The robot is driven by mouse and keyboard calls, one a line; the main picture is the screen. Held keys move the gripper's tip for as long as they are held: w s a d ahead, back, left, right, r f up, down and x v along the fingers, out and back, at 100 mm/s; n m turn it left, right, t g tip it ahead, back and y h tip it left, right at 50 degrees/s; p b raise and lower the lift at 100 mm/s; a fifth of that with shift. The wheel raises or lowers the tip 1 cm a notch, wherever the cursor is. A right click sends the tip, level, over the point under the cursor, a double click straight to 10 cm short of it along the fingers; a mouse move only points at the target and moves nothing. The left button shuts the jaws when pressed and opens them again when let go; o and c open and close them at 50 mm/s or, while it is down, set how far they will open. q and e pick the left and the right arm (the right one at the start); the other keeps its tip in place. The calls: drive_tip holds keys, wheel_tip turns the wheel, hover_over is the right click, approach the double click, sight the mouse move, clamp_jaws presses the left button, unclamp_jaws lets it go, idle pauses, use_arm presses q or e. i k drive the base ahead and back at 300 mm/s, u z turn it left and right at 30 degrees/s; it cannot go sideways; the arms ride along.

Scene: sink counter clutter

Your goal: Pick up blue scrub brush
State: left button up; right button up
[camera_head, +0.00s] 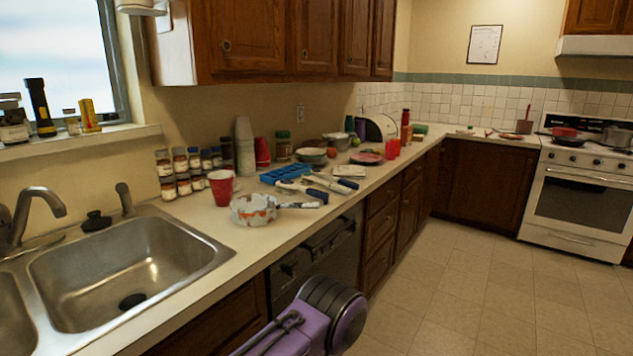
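Several brush-like hand tools with pale and dark blue parts (326,184) lie on the counter (262,235), right of the sink and beyond a white bowl with orange-red marks (252,212). They lie close together and partly overlap. I cannot tell for sure which of them is the blue scrub brush. A bright blue tray-like thing (284,173) lies just behind them. Neither my left nor my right gripper is in view.
The steel sink (130,265) is at the left, with a faucet (38,205). Spice jars (180,165), a red mug (221,187) and stacked cups (244,147) crowd the counter's back. The tiled floor (460,290) at the right is clear, up to the white stove (580,200).

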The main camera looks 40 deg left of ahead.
sight(291, 187)
drive_tip(key=i, duration=2.6)
drive_tip(key=u, duration=0.9)
